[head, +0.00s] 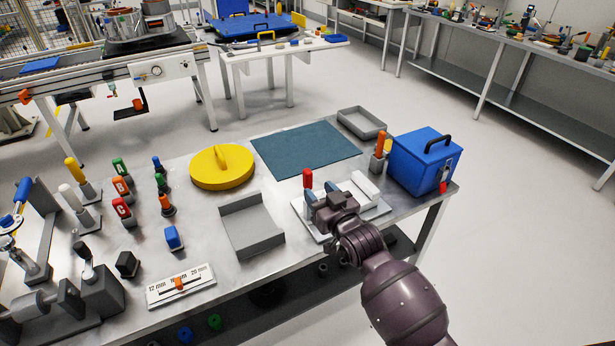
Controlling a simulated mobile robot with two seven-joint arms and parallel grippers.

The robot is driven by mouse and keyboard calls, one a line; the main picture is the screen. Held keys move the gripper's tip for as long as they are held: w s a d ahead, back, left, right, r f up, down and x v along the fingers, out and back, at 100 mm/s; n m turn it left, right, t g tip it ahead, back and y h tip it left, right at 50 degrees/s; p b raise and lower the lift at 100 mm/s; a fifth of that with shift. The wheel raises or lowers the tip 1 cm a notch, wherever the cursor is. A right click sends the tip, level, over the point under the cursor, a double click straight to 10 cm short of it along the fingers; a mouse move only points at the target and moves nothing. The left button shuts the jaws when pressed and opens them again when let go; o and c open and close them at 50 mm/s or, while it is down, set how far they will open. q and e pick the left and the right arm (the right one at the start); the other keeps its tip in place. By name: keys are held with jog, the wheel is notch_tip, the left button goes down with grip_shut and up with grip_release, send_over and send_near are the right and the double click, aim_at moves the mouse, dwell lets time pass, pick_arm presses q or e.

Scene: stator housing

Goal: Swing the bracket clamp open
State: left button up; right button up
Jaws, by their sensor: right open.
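A pale fixture plate (378,209) lies at the right part of the steel bench, with a white block (366,186) on its right side. An upright red handle (308,178) stands at the plate's back left; it looks like the bracket clamp's lever, but its lower part and the clamp body are largely hidden by my gripper. My right gripper (320,191) is over the plate, fingers apart, just in front of and to the right of the red handle. I cannot tell whether a finger touches it. My left gripper is out of view.
A teal mat (305,149) lies clear behind the plate.

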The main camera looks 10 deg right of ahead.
aim_at(310, 181)
jog(key=shift+x, duration=3.2)
grip_shut()
